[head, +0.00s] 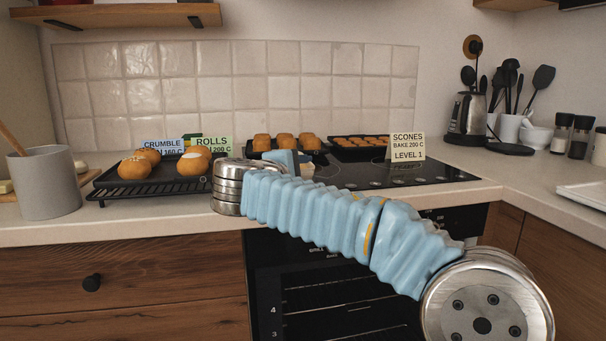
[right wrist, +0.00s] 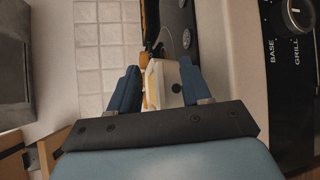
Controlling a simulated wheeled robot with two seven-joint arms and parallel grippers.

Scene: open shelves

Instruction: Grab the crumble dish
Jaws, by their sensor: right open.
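A pale dish with a yellowish top, which looks like the crumble dish (right wrist: 166,88), sits between the two blue fingers of my right gripper (right wrist: 160,68) in the right wrist view. The fingers are open, one on each side of it; I cannot tell whether they touch it. In the head view only a small pale part of the dish (head: 307,170) shows behind my right arm, which hides most of it and the fingers. A blue part of the right gripper (head: 286,157) shows above the arm. My left gripper is not in view.
A black rack (head: 112,183) with several rolls stands at the left, beside a grey crock (head: 46,186). Scones on dark trays sit at the back of the black hob (head: 440,170), near a SCONES card (head: 407,146). A CRUMBLE card (head: 162,147) stands behind the rolls. The hob's right side is clear.

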